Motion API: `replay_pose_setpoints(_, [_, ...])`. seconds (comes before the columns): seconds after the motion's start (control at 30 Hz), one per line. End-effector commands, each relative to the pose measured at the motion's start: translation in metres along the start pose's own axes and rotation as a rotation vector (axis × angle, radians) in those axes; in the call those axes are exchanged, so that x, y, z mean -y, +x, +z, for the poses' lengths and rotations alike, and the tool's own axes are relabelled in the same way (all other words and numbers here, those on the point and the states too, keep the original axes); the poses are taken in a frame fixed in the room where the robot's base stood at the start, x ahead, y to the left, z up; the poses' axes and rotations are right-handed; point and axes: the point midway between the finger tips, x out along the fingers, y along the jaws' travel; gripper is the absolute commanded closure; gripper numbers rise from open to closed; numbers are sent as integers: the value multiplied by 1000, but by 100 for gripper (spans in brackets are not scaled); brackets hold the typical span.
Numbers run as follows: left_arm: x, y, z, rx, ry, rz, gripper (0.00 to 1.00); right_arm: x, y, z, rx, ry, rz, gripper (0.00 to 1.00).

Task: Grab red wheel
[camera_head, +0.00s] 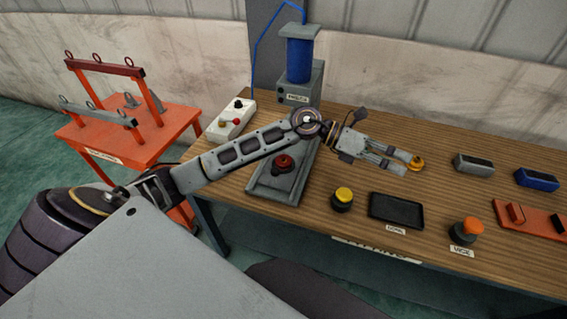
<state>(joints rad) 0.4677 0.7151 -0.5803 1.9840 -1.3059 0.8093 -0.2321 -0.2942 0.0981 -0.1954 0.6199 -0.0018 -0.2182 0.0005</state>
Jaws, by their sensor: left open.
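A dark red wheel-like part (283,163) sits on a grey plate (262,188) at the left part of the wooden table. My left gripper (404,162) is open, well to the right of the red part, above the middle of the table. Its fingertips are close to a small orange-yellow part (416,164); I cannot tell whether they touch it. My right gripper is out of view.
A yellow-topped knob (343,194), a black tray (396,210) and an orange-topped knob (467,229) line the front edge. Grey (474,165) and blue (537,179) blocks lie right. A blue cylinder (300,58) and white switch box (232,120) stand behind. An orange cart (125,135) stands left.

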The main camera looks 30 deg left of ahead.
Motion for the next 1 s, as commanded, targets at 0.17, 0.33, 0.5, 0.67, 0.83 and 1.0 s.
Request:
replay_pose_setpoints(0.17, [-27, -17, -20, -192, 102, 88, 20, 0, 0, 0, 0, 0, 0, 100])
replay_pose_setpoints(0.33, [-55, -44, -37, -373, 177, 180, 20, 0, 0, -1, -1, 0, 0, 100])
replay_pose_setpoints(0.5, [-84, -81, -48, -551, 228, 282, 20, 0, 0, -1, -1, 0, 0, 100])
replay_pose_setpoints(0.67, [-109, -125, -52, -718, 255, 387, 20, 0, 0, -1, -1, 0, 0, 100])
replay_pose_setpoints(0.83, [-130, -179, -52, -889, 256, 504, 20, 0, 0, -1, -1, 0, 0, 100])
replay_pose_setpoints(1.0, [-142, -237, -46, -1045, 233, 622, 20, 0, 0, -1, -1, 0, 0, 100])
